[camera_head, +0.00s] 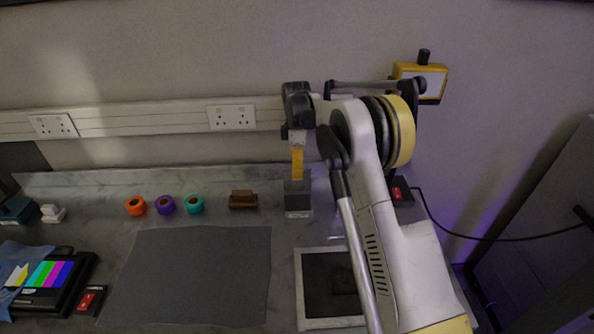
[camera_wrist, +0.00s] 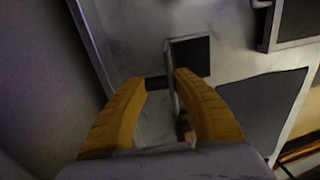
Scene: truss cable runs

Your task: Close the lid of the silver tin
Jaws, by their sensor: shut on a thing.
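The silver tin (camera_head: 298,214) stands towards the back of the bench, with a pale label on its front. It is open, with a dark inside, and its lid (camera_head: 297,185) appears to stand up at the back. My gripper (camera_head: 297,176) points down from above at the lid's upper part. In the wrist view the lid (camera_wrist: 172,75) shows nearly edge-on as a thin silver strip beside the tin's dark inside (camera_wrist: 192,52). The yellow fingers of my gripper (camera_wrist: 162,82) are on either side of it, shut on it. The exact contact is hard to see.
A brown block (camera_head: 243,200) and several tape rolls (camera_head: 165,205) lie left of the tin. A grey mat (camera_head: 195,275) and a silver-framed dark tray (camera_head: 308,324) lie in front. A small red-and-black device (camera_head: 402,193) sits to the right, and the wall is close behind.

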